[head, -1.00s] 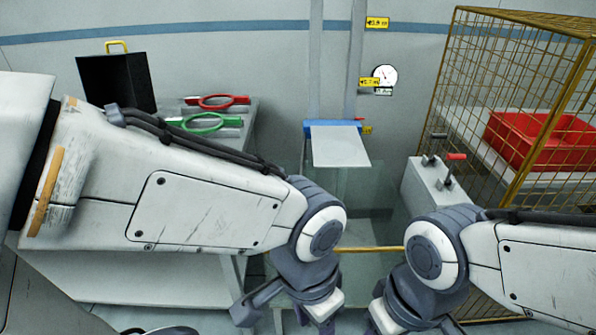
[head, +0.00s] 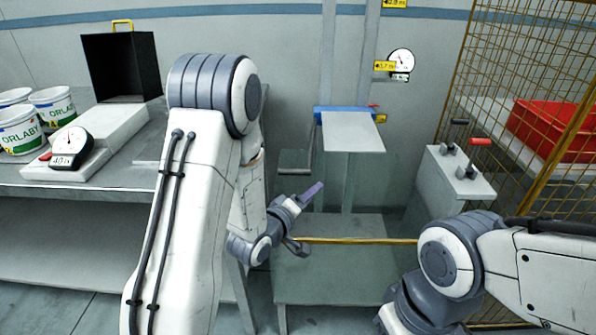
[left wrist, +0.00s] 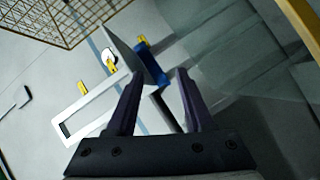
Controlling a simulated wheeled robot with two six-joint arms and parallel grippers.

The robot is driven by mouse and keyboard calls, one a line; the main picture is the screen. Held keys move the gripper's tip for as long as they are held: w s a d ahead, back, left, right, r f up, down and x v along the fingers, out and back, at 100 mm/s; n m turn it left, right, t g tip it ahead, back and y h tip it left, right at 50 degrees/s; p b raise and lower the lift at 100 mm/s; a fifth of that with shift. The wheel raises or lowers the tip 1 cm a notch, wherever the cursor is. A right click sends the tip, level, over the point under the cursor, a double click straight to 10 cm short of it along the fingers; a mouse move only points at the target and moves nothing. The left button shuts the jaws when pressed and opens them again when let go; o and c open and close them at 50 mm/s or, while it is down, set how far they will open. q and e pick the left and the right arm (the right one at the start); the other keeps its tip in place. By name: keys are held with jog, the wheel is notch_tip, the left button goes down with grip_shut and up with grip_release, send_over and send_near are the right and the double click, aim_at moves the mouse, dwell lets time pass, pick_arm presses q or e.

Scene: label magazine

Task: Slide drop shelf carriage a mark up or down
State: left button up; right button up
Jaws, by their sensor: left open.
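The drop shelf carriage (head: 345,113) is a blue block with a pale flat shelf plate (head: 352,136), on two upright grey rails (head: 327,60) against the wall. Yellow mark labels (head: 385,66) sit beside the right rail, and a small red tip shows at the carriage's right end. My left gripper (head: 309,219) is open and empty, below and left of the shelf plate, apart from it. In the left wrist view, the blue carriage (left wrist: 151,63) and shelf plate (left wrist: 125,48) show beyond the spread fingers (left wrist: 158,78). My right gripper is out of view below the frame.
A yellow bar (head: 360,241) crosses below the shelf, near my left gripper. A grey box with levers (head: 455,175) and a wire cage with a red crate (head: 560,130) stand right. A bench (head: 90,180) with white tubs and a black box is left. A round gauge (head: 401,62) hangs on the wall.

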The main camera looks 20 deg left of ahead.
aim_at(294, 170)
pick_arm(q)
jog(key=s+a+n+t+y+b, duration=0.1)
jog(key=s+a+n+t, duration=0.1)
jog(key=a+n+t, duration=0.35)
jog(key=shift+n+g, duration=0.25)
jog(key=shift+g, duration=0.3)
jog(key=b+x, duration=0.1)
jog(key=x, duration=0.2)
jog(key=a+b+x, duration=0.1)
jog(key=x, duration=0.2)
jog(key=r+b+x, duration=0.1)
jog(key=x, duration=0.2)
jog(key=shift+w+a+r, duration=0.1)
jog(key=shift+a, duration=0.2)
jog(key=shift+w, duration=0.45)
grip_shut()
